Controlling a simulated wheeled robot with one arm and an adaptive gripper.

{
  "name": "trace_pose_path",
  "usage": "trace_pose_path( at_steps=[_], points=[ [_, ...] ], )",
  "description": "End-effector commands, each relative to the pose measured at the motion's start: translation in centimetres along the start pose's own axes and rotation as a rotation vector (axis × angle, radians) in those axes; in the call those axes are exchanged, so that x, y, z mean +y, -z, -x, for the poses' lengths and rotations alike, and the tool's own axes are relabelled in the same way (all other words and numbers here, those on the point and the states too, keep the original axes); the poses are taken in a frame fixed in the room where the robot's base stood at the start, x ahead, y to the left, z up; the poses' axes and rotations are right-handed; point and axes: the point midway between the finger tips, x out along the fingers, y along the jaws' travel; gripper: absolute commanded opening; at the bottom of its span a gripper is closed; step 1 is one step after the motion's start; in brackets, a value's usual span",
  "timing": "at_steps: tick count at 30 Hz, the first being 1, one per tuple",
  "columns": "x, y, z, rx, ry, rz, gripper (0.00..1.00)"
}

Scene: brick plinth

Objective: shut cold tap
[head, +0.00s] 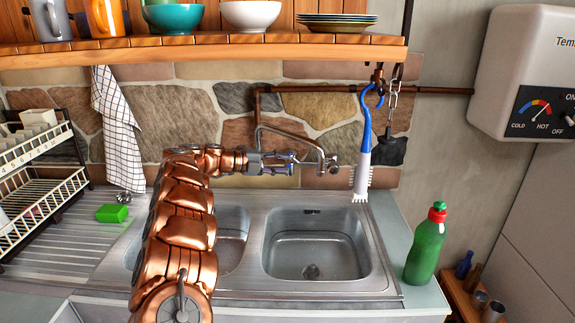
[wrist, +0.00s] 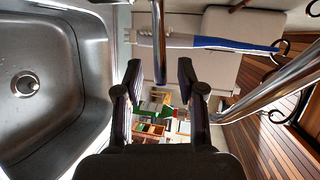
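The chrome tap pipework (head: 290,137) is on the stone wall above the sink, with a small knob-like end (head: 333,165) at its right. My gripper (head: 290,163) is in front of the tap, left of that end. In the wrist view my gripper (wrist: 158,90) is open, its two dark fingers apart. A chrome pipe (wrist: 158,45) shows in line with the gap between them; I cannot tell whether it touches. A thicker chrome pipe (wrist: 268,80) runs diagonally at the right. I cannot make out a cold handle or its marking; my gripper covers part of the tap.
A blue-handled brush (head: 364,140) hangs right of the tap. The empty right sink basin (head: 312,250) lies below. A green bottle (head: 427,245) stands right of it, a green sponge (head: 112,213) left. A wooden shelf (head: 210,48) overhangs my gripper.

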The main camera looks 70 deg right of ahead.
Motion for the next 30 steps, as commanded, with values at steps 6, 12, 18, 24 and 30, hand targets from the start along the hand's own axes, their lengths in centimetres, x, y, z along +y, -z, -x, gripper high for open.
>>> trace_pose_path(
  at_steps=[6, 12, 18, 24, 30],
  points=[
    [0.1, -0.1, 4.5, -0.006, 0.000, 0.001, 0.39],
    [0.1, -0.1, 7.7, -0.004, 0.002, 0.001, 0.39],
    [0.1, -0.1, 9.2, -0.003, 0.000, 0.003, 0.39],
    [0.1, 0.0, 9.5, -0.003, 0.000, 0.002, 0.39],
    [0.1, 0.0, 9.5, -0.003, 0.000, 0.001, 0.39]
  ],
)
